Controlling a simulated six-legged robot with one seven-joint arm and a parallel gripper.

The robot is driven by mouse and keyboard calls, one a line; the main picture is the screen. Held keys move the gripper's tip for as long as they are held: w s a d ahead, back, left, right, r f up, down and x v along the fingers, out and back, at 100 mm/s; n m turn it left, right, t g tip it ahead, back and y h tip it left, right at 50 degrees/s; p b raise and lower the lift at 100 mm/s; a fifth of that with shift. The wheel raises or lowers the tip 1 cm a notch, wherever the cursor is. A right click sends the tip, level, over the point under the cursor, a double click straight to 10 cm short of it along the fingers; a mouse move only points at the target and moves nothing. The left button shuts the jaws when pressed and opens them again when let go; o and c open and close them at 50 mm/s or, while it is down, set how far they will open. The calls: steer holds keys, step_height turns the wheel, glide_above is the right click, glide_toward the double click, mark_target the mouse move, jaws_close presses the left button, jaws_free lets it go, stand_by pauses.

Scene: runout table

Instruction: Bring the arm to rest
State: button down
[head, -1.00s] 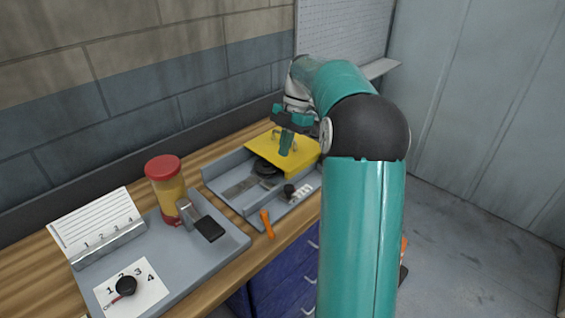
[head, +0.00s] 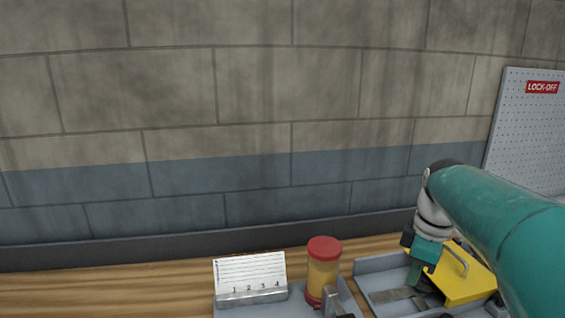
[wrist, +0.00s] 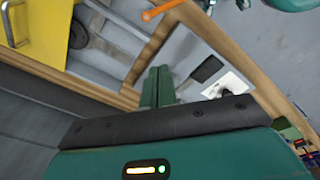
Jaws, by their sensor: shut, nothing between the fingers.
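My teal arm reaches in from the right edge of the head view, bent at the wrist, with its end pointing down. My gripper (head: 415,277) is shut and empty, in front of the wall and over or near the right-hand grey tray (head: 365,264); the exact height is hard to tell. In the wrist view my gripper's two teal fingers (wrist: 157,82) lie side by side with no gap. The yellow cover (head: 462,282) with a grey handle stands just to the right of my gripper and is partly hidden by my arm.
A red-lidded yellow jar (head: 322,272) and a numbered card holder (head: 250,280) stand left of my gripper. In the wrist view an orange tool (wrist: 163,8), a black block (wrist: 207,69) and a black disc (wrist: 79,33) lie nearby.

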steer(key=s+a+f+m+t, duration=0.2)
steer(key=s+a+m, duration=0.3)
steer(key=s, duration=0.3)
steer(key=s+a+f+m+t, duration=0.2)
steer(key=s+a+m, duration=0.3)
steer(key=s, duration=0.3)
steer(key=shift+a+f+m+t+h, duration=0.2)
steer(key=shift+a+m+t+h, duration=0.1)
steer(key=shift+m, duration=0.5)
